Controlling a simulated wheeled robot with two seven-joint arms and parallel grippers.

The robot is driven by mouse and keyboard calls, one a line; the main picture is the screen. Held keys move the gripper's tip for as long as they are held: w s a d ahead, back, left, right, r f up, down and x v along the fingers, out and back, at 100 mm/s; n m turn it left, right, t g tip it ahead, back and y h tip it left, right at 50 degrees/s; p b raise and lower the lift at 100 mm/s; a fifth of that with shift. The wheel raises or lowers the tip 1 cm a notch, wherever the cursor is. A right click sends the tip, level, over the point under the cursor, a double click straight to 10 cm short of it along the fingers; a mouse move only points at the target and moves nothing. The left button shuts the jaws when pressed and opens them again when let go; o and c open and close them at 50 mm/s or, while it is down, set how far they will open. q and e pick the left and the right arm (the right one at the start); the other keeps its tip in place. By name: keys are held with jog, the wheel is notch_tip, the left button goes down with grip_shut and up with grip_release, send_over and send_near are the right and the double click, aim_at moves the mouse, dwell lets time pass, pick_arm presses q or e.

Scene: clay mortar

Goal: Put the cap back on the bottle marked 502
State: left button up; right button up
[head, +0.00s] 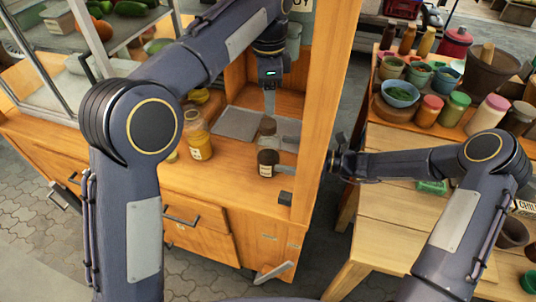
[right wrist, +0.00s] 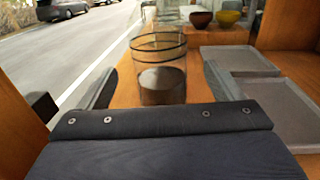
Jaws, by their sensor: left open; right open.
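A larger jar (head: 199,140) with yellow contents and a label stands to the left. The label markings are too small to read. My left gripper (head: 270,103) is open, pointing down just above the clear jar. My right gripper (head: 287,157) is open beside the dark bottle, partly hidden by the post. In the right wrist view, a clear jar with dark contents (right wrist: 162,75) stands between or just beyond its fingers. No separate cap can be made out.
The cabinet's wooden post (head: 322,110) stands close beside my right wrist. Grey trays (head: 238,123) lie behind the bottles. A small black block (head: 284,198) is at the counter's front. The right table (head: 375,245) holds many jars and bowls.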

aim_at(268, 150)
jog(key=x, duration=0.6)
jog(key=c, duration=1.8)
pick_arm(q)
jog(key=n, duration=0.4)
jog(key=shift+n, duration=0.3)
pick_arm(e)
grip_shut()
pick_arm(q)
jog(key=n, duration=0.4)
jog(key=shift+n, duration=0.3)
jog(key=n, duration=0.9)
jog(key=shift+f, duration=0.1)
